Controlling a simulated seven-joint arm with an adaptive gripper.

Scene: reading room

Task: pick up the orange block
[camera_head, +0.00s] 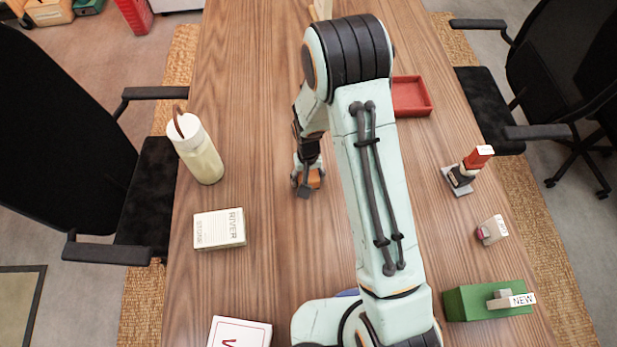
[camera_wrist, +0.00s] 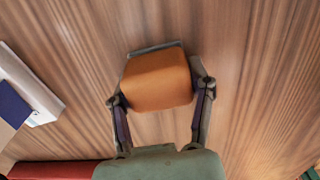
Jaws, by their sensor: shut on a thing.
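The orange block (camera_wrist: 157,80) sits between the two fingers of my gripper (camera_wrist: 160,92) in the wrist view, one finger on each side. My gripper is shut on it. In the head view only a small part of the orange block (camera_head: 314,179) shows beside my gripper (camera_head: 306,180), over the middle of the wooden table. A dark grey edge shows behind the block in the wrist view; I cannot tell what it belongs to. I cannot tell whether the block touches the table.
A cream bottle (camera_head: 197,150) and a book (camera_head: 219,229) stand left on the table (camera_head: 262,215). A red tray (camera_head: 411,97) lies beyond my arm. A red-topped stamp (camera_head: 466,170), a small pale block (camera_head: 491,230) and a green box (camera_head: 478,302) are right. Chairs flank the table.

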